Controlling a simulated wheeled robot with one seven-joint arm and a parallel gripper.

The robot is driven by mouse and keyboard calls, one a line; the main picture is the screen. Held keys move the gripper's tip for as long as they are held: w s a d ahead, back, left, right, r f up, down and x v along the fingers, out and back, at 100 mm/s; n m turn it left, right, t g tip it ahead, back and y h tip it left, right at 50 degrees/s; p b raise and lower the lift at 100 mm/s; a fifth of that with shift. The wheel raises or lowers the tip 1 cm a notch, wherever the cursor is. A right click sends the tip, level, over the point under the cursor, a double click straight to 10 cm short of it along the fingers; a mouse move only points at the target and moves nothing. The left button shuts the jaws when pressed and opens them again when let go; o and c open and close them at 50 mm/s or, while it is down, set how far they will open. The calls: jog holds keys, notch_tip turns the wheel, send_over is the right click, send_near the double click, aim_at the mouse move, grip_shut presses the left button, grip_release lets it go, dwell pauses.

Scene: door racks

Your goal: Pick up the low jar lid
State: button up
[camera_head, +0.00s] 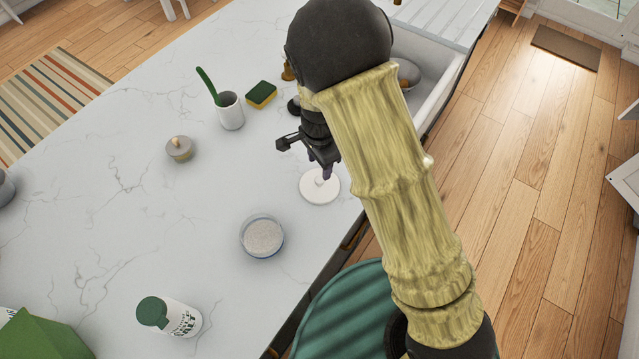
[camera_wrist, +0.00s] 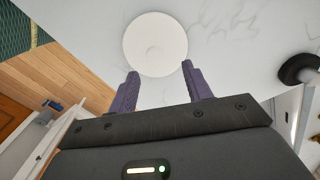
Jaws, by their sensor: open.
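In the wrist view the lid (camera_wrist: 155,40) fills the upper middle, just beyond and between my purple fingertips. My gripper (camera_head: 310,163) is open and empty, above the lid's far side in the head view. The two fingers (camera_wrist: 160,72) are spread apart and hold nothing. A low round jar (camera_head: 262,237) with pale grainy contents stands open on the counter, nearer and to the left of the lid. My arm hides part of the counter edge.
A grey pot with a knob (camera_head: 180,149), a white cup with a green utensil (camera_head: 230,112) and a sponge (camera_head: 262,94) stand farther back. A green-capped salt shaker (camera_head: 168,317) is at the near left. A sink (camera_head: 442,80) lies behind my arm. A green round seat (camera_head: 340,315) is below the edge.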

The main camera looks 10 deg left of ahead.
aim_at(320, 179)
jog(key=shift+s+d+f+p, duration=0.15)
jog(key=shift+f+p, duration=0.15)
jog(key=shift+f, duration=0.6)
jog(key=shift+s+a+f+p, duration=0.1)
jog(key=shift+f+p, duration=0.25)
jog(key=shift+f, duration=0.5)
jog(key=shift+s+d+f+p, duration=0.15)
jog(key=shift+f+p, duration=0.15)
jog(key=shift+f, duration=0.6)
jog(key=shift+a, duration=0.1)
jog(key=shift+c, duration=0.4)
jog(key=c, duration=1)
